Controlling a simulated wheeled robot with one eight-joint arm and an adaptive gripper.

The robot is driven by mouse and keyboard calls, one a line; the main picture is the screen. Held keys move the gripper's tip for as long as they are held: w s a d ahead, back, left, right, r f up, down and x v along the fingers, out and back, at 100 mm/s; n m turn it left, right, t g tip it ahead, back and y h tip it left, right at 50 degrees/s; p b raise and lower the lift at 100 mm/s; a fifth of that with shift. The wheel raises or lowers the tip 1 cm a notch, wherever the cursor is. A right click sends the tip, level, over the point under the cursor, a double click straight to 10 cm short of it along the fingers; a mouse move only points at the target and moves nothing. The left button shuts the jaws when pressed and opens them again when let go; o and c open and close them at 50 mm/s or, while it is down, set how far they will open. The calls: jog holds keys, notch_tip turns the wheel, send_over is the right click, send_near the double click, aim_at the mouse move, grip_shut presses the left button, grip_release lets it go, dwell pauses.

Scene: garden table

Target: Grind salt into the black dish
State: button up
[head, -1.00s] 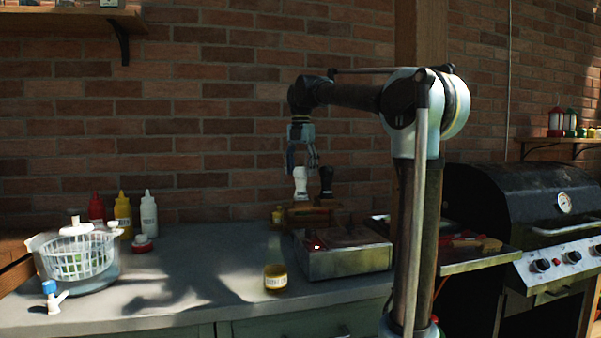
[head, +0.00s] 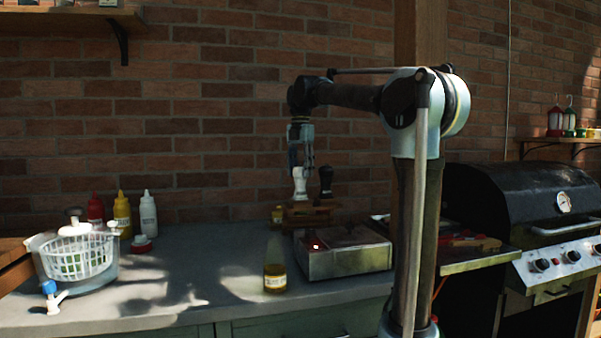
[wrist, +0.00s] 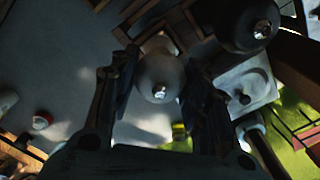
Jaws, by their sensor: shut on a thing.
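A white grinder (head: 299,182) stands upright at the wooden rack behind the metal box. My gripper (head: 300,165) points down over it, with its fingers at the grinder's top. In the wrist view the white grinder's round top (wrist: 160,78) with a metal knob lies between my two fingers (wrist: 158,100), and the gripper is shut on it. A black grinder (head: 326,182) stands just to the right and shows its dark top in the wrist view (wrist: 240,22). I cannot make out a black dish in these views.
A steel box (head: 343,254) stands in front of the wooden rack (head: 308,212). A yellow-labelled jar (head: 275,279) is at the counter's front. Sauce bottles (head: 123,215) and a salad spinner (head: 80,258) are at left.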

jog(key=m, duration=0.8)
jog(key=shift+m, duration=0.3)
jog(key=m, duration=0.4)
jog(key=shift+m, duration=2.1)
jog(key=o, duration=1.1)
jog(key=shift+c, duration=0.2)
